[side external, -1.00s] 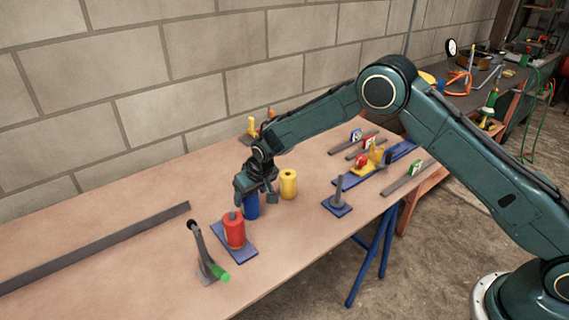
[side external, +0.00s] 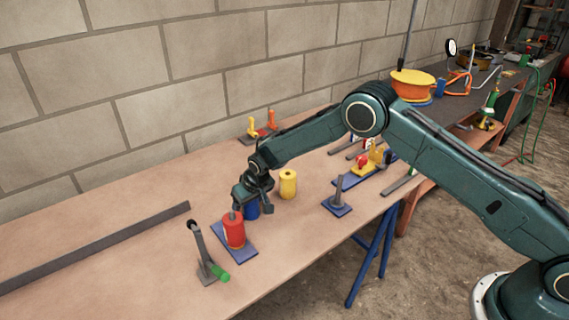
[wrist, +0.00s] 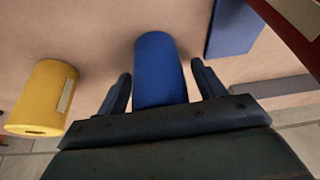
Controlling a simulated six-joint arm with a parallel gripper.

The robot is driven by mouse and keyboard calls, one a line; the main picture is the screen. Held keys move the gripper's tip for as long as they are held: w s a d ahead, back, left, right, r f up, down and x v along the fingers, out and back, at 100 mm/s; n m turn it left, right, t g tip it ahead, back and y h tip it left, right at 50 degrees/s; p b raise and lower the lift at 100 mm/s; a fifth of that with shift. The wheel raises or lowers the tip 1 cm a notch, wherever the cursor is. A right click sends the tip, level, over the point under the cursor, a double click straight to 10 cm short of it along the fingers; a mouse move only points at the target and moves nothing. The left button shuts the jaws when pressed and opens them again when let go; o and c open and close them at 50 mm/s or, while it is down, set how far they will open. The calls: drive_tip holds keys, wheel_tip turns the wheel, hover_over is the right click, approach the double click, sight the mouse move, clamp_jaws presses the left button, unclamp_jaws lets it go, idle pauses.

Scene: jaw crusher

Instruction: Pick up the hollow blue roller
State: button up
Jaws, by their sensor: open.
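The blue roller (side external: 252,211) stands on the table, mostly hidden behind my gripper in the side view. In the wrist view the blue roller (wrist: 158,68) lies between my two fingers, with a gap on each side. My gripper (wrist: 160,85) is open around it and not closed on it. In the side view my gripper (side external: 252,203) is low over the roller, its fingers pointing down. The roller's hollow end does not show clearly.
A red roller (side external: 234,230) stands on a blue base plate (side external: 240,250) close at front left. A yellow roller (side external: 288,184) stands to the right. A blue base with a grey post (side external: 337,203) stands further right.

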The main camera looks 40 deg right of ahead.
drive_tip(key=shift+c, duration=0.2)
drive_tip(key=c, duration=1.2)
drive_tip(key=shift+r, duration=0.1)
wheel_tip(320, 180, up, 20)
drive_tip(key=shift+d, duration=0.1)
idle(0.5)
drive_tip(key=s+d+m, duration=0.1)
drive_tip(key=s+d, duration=0.3)
drive_tip(key=d, duration=0.3)
drive_tip(key=s+d+m+h, duration=0.1)
drive_tip(key=s+d+m, duration=0.1)
drive_tip(key=s+d, duration=0.3)
drive_tip(key=s+d+m, duration=0.1)
drive_tip(key=s+d, duration=0.3)
drive_tip(key=d, duration=0.6)
drive_tip(key=shift+s+d+h, duration=0.15)
drive_tip(key=shift+d+h, duration=0.05)
drive_tip(key=shift+h, duration=0.1)
